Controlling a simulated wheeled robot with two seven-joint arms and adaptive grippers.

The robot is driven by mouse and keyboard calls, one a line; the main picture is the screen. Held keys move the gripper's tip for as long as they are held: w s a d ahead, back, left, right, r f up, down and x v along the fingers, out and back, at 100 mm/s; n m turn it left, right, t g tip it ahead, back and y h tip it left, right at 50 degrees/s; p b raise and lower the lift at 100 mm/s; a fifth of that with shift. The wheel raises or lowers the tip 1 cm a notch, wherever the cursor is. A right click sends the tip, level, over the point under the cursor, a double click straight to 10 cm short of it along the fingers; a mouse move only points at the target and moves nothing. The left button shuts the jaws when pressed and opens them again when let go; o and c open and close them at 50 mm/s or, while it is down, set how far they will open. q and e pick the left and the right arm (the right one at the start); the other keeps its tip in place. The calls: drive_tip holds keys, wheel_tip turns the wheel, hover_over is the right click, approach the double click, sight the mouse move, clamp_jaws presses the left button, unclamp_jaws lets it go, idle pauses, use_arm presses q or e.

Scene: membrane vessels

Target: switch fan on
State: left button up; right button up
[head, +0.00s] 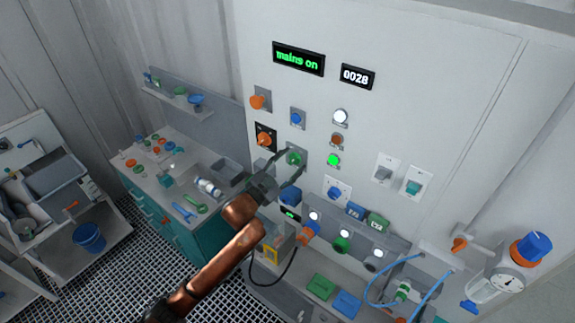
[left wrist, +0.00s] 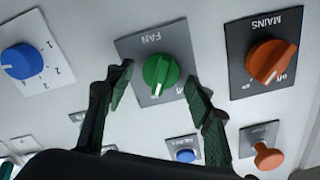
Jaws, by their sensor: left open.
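The fan switch is a green rotary knob (left wrist: 161,74) on a grey plate (left wrist: 128,45) marked FAN, upside down in the left wrist view. It also shows as a green knob in the head view (head: 294,158). My left gripper (left wrist: 158,95) is open, with one finger on each side of the knob; I cannot tell whether either finger touches it. In the head view my left gripper (head: 284,166) is at the panel by the knob. The display (head: 298,59) reads "mains on" in green. My right gripper is not in view.
The orange MAINS knob (left wrist: 270,60) is right of the fan knob in the left wrist view, and a blue numbered knob (left wrist: 20,61) is left. An orange push knob (left wrist: 268,157) sits below. A bench (head: 160,165) with tools stands left of the panel.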

use_arm(q)
drive_tip(key=v, duration=1.2)
